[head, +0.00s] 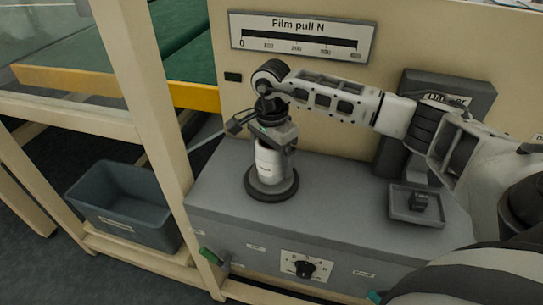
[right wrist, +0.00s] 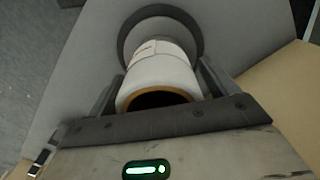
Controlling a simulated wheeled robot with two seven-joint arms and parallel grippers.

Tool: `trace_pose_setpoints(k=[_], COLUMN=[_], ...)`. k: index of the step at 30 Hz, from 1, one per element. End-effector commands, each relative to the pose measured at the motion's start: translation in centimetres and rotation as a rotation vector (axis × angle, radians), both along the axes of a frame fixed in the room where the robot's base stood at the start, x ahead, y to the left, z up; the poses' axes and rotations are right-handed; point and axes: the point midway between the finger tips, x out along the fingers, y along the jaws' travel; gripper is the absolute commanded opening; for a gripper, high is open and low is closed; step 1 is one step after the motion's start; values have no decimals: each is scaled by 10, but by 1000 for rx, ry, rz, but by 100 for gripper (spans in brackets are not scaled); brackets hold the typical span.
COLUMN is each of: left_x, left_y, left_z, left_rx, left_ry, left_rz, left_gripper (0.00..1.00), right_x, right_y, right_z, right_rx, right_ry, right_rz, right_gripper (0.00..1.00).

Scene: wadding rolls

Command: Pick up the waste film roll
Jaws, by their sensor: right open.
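The waste film roll (head: 268,170) is a white roll standing upright on a round dark base on the grey machine top. It also shows in the right wrist view (right wrist: 158,68), with a pale label on its side and a brown core rim around a dark hole. My right gripper (head: 273,147) points down over the roll from above. In the right wrist view its open fingers (right wrist: 160,88) stand on either side of the roll's upper end. Whether they touch the roll I cannot tell. My left gripper is not in view.
A grey bin (head: 125,203) sits on the lower frame at left, beyond a beige post (head: 150,90). A small tray (head: 416,205) holds a dark part at right. A knob panel (head: 306,267) and green lever (head: 210,256) are on the machine front. A "Film pull N" gauge (head: 300,38) is behind.

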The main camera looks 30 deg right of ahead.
Motion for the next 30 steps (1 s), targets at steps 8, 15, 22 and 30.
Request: trace_pose_setpoints(k=[8, 15, 22, 30], left_x=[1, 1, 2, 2], left_y=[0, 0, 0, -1], left_z=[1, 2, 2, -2], left_rx=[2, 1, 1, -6], left_ry=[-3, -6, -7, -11], left_rz=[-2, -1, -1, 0], left_gripper=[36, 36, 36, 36], right_x=[0, 0, 0, 1], right_y=[0, 0, 0, 0], right_z=[-3, -2, -1, 18], right_rx=[0, 0, 0, 0], right_ry=[-1, -2, -3, -6], right_rz=[0, 0, 0, 1], right_gripper=[83, 33, 33, 33])
